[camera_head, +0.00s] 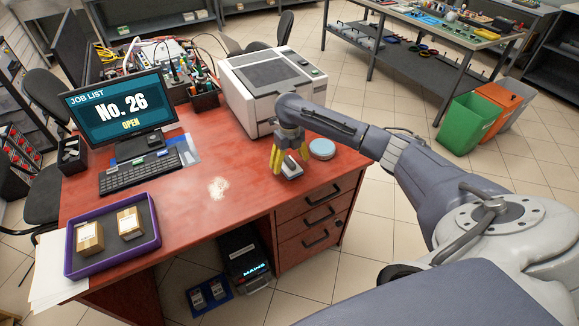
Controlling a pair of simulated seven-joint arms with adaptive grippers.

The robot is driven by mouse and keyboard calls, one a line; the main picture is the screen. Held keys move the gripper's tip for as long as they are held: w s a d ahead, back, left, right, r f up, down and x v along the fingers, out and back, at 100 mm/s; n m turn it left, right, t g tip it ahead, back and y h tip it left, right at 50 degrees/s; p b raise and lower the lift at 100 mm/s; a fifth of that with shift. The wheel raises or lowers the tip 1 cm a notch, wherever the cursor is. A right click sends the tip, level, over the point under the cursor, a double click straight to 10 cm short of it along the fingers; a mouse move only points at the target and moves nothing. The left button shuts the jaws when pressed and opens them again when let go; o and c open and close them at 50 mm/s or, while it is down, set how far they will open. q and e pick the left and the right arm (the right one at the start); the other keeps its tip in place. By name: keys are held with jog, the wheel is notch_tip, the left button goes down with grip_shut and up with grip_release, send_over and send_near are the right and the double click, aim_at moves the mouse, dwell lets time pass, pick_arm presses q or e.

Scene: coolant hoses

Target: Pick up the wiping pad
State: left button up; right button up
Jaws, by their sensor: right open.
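My right gripper (287,157) reaches in from the right and points down over the right part of the red desk. Its yellow fingers are apart. A small pale block with a dark lower edge (292,168) is on the desk at the fingertips; it looks like the wiping pad, though the fingers partly cover it. I cannot tell whether the fingers touch it. A round light-blue disc (322,148) lies just right of the gripper, apart from it. My left gripper is not in view.
A grey-white machine (268,88) stands close behind the gripper. A pale dusty patch (218,187) marks the open desk middle. A keyboard (140,172), a monitor (118,108) and a purple-rimmed tray (152,238) with two boxes are on the left.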

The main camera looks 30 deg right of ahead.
jog(key=shift+f, duration=1.05)
jog(key=c, duration=1.3)
